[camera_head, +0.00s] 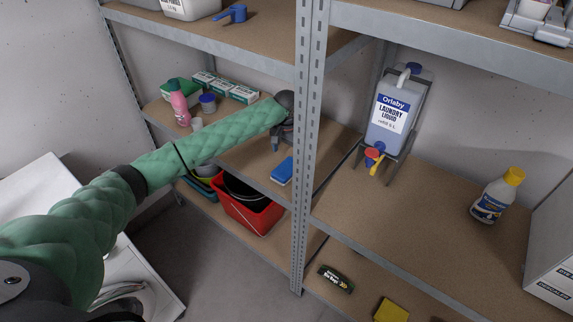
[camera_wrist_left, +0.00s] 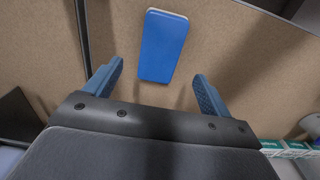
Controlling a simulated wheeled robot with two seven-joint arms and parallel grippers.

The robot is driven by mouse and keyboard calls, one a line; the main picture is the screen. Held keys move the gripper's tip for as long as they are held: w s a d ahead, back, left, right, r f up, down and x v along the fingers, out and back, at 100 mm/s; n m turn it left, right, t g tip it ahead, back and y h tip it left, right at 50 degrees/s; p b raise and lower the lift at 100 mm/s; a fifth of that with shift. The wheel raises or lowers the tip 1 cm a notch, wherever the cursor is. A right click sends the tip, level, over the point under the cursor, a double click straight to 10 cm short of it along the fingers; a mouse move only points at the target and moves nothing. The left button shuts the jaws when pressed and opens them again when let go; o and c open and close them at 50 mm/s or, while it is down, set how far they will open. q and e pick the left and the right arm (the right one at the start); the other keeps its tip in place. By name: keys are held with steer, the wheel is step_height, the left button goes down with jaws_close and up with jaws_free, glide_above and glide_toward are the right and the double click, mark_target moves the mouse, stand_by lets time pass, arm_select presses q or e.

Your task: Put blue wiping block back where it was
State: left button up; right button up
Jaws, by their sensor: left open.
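The blue wiping block (camera_head: 282,170) lies on the middle shelf of the left rack, near its front edge and beside the upright post. It has a pale underside layer. In the left wrist view the block (camera_wrist_left: 163,45) lies flat on the brown shelf board, ahead of the fingertips and roughly between their lines. My left gripper (camera_head: 280,140) is above that shelf, behind the block; its fingers show open and empty in the left wrist view (camera_wrist_left: 155,82). The gripper is apart from the block. My right gripper is not in view.
The rack's metal post (camera_head: 303,150) stands just right of the block. A pink bottle (camera_head: 179,103) and boxes (camera_head: 225,86) stand at the shelf's left and back. A red bucket (camera_head: 250,210) sits below. A laundry liquid container (camera_head: 395,108) stands on the right shelf.

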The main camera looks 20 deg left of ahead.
arm_select(q)
steer(key=shift+r+b, duration=0.4)
steer(key=shift+r, duration=1.6)
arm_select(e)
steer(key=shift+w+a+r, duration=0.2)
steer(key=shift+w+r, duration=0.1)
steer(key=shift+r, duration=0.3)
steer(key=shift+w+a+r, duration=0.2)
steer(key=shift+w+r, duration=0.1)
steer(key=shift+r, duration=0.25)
